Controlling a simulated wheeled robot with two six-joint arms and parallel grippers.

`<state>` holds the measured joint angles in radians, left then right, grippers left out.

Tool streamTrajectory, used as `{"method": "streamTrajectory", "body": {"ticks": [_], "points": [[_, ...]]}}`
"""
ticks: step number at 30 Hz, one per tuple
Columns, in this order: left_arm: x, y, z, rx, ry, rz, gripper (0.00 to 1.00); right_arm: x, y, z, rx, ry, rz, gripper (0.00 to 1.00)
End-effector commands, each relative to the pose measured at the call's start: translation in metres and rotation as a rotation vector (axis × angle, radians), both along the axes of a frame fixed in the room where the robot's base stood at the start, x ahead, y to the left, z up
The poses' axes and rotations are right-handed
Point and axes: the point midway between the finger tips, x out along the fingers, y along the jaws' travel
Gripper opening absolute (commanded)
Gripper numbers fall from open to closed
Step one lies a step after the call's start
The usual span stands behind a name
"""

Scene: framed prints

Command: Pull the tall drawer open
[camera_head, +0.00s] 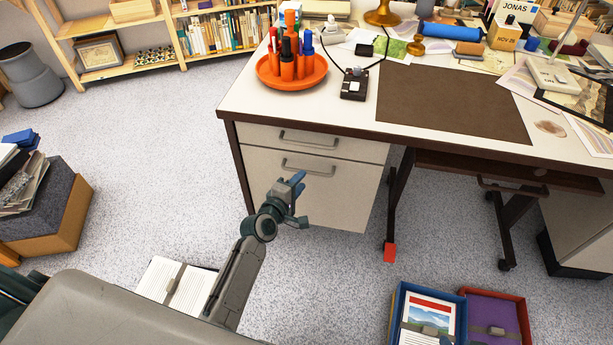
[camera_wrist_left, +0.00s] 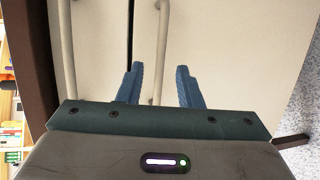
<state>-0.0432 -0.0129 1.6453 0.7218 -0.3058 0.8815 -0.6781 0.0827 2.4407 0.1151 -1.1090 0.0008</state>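The tall drawer (camera_head: 340,200) is the lower, larger white front in the desk's left pedestal, and it looks shut. Its metal bar handle (camera_head: 308,170) runs across near its top edge. My left gripper (camera_head: 299,184) is in front of this drawer, just below the handle in the head view. In the left wrist view the blue fingers (camera_wrist_left: 160,68) are open, with the tall drawer's handle (camera_wrist_left: 163,30) showing between them. I cannot tell how deep the handle sits between the fingers. No contact shows.
A shallow drawer (camera_head: 340,145) with its own handle sits directly above. The white desktop (camera_head: 240,100) carries an orange pen tray (camera_head: 292,80) and a brown mat (camera_head: 450,105). Boxes with books (camera_head: 460,315) stand on the floor at lower right.

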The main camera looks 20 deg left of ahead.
Motion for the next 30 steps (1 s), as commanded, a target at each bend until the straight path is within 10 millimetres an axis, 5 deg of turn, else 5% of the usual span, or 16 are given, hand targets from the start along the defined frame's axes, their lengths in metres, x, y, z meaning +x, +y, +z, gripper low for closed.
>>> {"method": "streamTrajectory", "body": {"ticks": [9,20,25,30], "points": [[0.042,-0.008,-0.010,0.001,0.001,0.000,0.32,0.004,0.005,-0.006,0.032,-0.059,-0.007,0.36],[0.046,-0.010,-0.010,0.001,0.001,0.000,0.32,0.004,0.005,-0.006,0.036,-0.066,-0.008,0.36],[0.046,-0.009,-0.010,0.002,0.001,0.000,0.00,0.004,0.005,-0.006,0.036,-0.065,-0.008,0.36],[0.046,-0.009,-0.010,0.002,0.001,0.000,0.00,0.004,0.005,-0.006,0.036,-0.065,-0.008,0.36]]}}
